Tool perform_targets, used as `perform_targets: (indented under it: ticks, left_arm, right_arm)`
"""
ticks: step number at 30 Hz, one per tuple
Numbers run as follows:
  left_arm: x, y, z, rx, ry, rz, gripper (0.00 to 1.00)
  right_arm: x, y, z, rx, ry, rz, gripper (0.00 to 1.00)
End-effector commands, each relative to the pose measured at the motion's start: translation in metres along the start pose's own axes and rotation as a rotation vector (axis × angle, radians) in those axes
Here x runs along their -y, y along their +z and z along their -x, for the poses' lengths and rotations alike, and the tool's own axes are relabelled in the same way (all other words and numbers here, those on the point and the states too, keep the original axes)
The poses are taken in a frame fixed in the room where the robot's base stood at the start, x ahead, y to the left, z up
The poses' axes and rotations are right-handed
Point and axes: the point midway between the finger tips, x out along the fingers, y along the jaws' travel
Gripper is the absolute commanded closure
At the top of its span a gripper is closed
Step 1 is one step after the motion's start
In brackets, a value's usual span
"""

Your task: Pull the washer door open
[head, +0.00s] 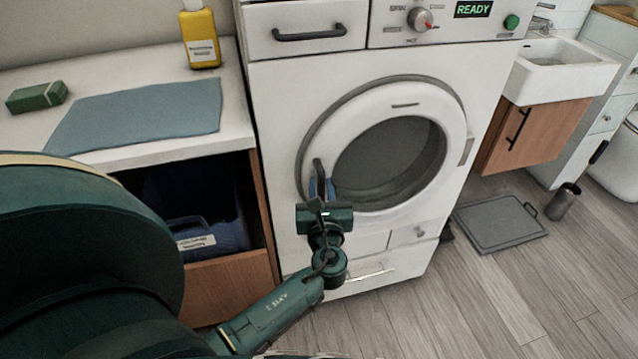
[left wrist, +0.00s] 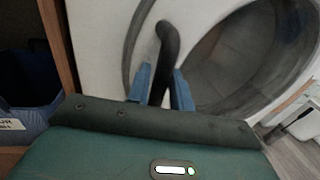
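The white washer (head: 275,110) stands in the middle of the head view. Its round door (head: 455,110) has dark glass and sits shut in its ring, with a latch plate at the right edge. A black bar handle (head: 318,172) is on the door's left side; it also shows in the left wrist view (left wrist: 167,38). My left gripper (head: 321,188) is at the handle, its blue fingers (left wrist: 161,84) on either side of the bar. The fingers stand apart, and a small gap seems to show beside the bar. My right gripper is not in view.
A counter (head: 236,125) with a blue cloth (head: 140,115), green sponge (head: 37,97) and yellow bottle (head: 200,38) is at left, above a blue bin (head: 225,235). Floor before the washer looks clear.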

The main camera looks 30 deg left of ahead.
Motion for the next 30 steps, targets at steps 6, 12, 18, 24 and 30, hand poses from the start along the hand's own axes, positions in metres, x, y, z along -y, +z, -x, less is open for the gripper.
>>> perform_targets:
  ticks: [6,12,18,24,30]
  left_arm:
    - [0.0005,-0.0001,0.0009,0.0,0.0,0.0,0.78]
    - [0.0004,-0.0001,0.0007,0.0,0.0,0.0,0.84]
    - [0.0004,-0.0001,0.0006,0.0,0.0,0.0,1.0]
    - [0.0003,-0.0001,0.0004,0.0,0.0,0.0,1.0]
    - [0.0002,0.0,0.0003,0.0,0.001,0.0,1.0]
  right_arm:
    - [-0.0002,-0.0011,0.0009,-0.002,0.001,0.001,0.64]
    - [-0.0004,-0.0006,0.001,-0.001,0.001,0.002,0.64]
    - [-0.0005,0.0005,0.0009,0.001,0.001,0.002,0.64]
    - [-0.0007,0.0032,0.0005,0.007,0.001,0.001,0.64]
    - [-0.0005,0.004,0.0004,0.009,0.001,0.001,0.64]
